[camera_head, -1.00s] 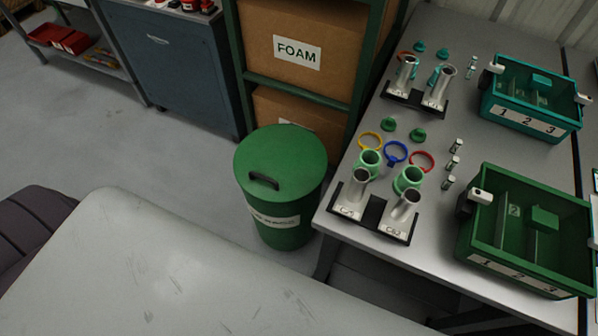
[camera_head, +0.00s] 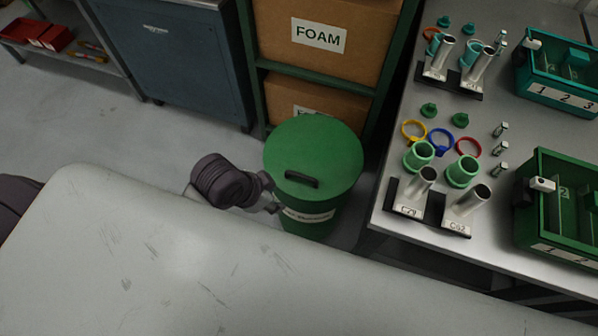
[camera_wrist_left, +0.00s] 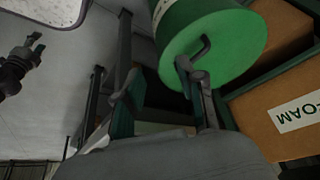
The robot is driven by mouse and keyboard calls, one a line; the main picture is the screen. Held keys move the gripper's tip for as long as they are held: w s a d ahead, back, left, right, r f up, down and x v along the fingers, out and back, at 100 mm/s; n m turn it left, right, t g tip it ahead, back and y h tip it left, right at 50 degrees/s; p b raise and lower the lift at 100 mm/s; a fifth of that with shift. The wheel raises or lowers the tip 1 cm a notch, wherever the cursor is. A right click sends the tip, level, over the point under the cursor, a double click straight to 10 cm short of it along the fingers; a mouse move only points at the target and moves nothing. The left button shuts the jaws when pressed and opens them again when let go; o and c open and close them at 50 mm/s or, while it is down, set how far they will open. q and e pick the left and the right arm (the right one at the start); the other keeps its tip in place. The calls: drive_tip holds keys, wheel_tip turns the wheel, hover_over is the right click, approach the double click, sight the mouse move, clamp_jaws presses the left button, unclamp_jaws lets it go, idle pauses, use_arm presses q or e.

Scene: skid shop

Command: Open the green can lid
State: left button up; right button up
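The green can (camera_head: 310,222) stands on the floor, with its round green lid (camera_head: 325,145) seated on top. A dark bar handle (camera_head: 302,180) crosses the lid near its front. My left gripper (camera_head: 270,194) is at the can's left side, left of the handle, with its fingers apart and nothing between them. In the left wrist view my left gripper (camera_wrist_left: 158,68) is open, and one finger overlaps the lid's handle (camera_wrist_left: 201,47); I cannot tell if they touch. My right gripper (camera_wrist_left: 36,43) shows small at that view's left edge, its tips apparently spread and empty.
A shelf with cardboard FOAM boxes (camera_head: 320,35) stands right behind the can. A worktable (camera_head: 395,235) with tubes, rings and bins is close on the right. A blue cabinet (camera_head: 170,60) stands back left, with open floor before it.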

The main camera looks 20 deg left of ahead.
use_arm(q)
drive_tip(key=w+m+g+h, duration=0.1)
drive_tip(key=w+m, duration=0.5)
drive_tip(key=m, duration=0.1)
drive_tip(key=m+h, duration=0.1)
drive_tip(key=m, duration=0.3)
approach(301, 176)
drive_tip(key=shift+g, duration=0.4)
drive_tip(key=x, duration=0.5)
drive_tip(key=b+x, duration=0.1)
drive_tip(key=x, duration=0.2)
drive_tip(key=shift+w+d, duration=0.1)
drive_tip(key=shift+w, duration=0.25)
drive_tip(key=shift+c, duration=0.2)
clamp_jaws()
